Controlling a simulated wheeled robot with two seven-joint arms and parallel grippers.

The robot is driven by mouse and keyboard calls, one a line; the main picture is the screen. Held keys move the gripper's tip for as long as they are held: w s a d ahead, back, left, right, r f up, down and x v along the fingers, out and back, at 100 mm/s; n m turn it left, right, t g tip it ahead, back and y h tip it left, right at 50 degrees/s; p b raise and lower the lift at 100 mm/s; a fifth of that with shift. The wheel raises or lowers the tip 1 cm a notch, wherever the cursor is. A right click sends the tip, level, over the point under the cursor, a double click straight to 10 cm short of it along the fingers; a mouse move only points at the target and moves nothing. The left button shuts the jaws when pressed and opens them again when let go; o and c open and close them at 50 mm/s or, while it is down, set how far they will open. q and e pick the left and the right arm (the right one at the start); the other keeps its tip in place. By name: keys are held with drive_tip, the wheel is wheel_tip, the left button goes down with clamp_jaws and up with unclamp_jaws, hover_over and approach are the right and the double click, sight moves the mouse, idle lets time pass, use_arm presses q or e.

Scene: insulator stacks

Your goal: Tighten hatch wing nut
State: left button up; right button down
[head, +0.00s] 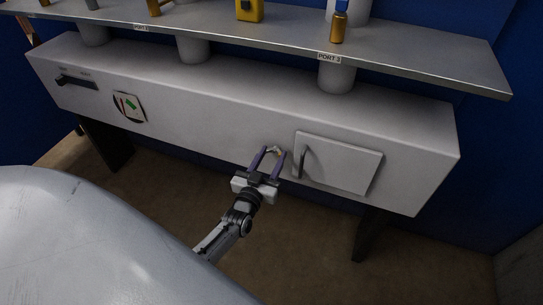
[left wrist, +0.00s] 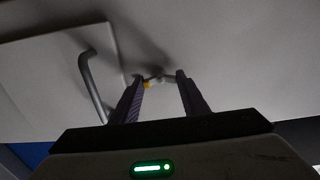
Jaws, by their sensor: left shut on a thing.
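The hatch (head: 338,163) is a pale square door with a curved handle (head: 302,156) on its left side, set in the front of the long grey box. The wing nut (head: 276,151) is a small light piece just left of the hatch. My left gripper (head: 271,151) is shut on the wing nut, with its purple fingers on either side. In the left wrist view, the wing nut (left wrist: 156,78) shows between the fingertips with a small yellow-orange spot, and the hatch (left wrist: 62,75) and handle lie to the left. My right gripper is not in view.
A metal shelf (head: 420,62) runs above the box, bearing a yellow device (head: 249,10) and a brass-coloured fitting (head: 339,27). A round gauge (head: 129,107) and a dark lever (head: 76,82) are on the box's left part. Floor below is clear.

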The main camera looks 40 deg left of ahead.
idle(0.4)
use_arm(q)
drive_tip(key=shift+m, duration=0.3)
drive_tip(key=o, duration=1.1)
drive_tip(key=shift+c, duration=0.2)
drive_tip(key=p+v, duration=0.1)
drive_tip(key=v, duration=0.9)
drive_tip(key=shift+s, duration=0.2)
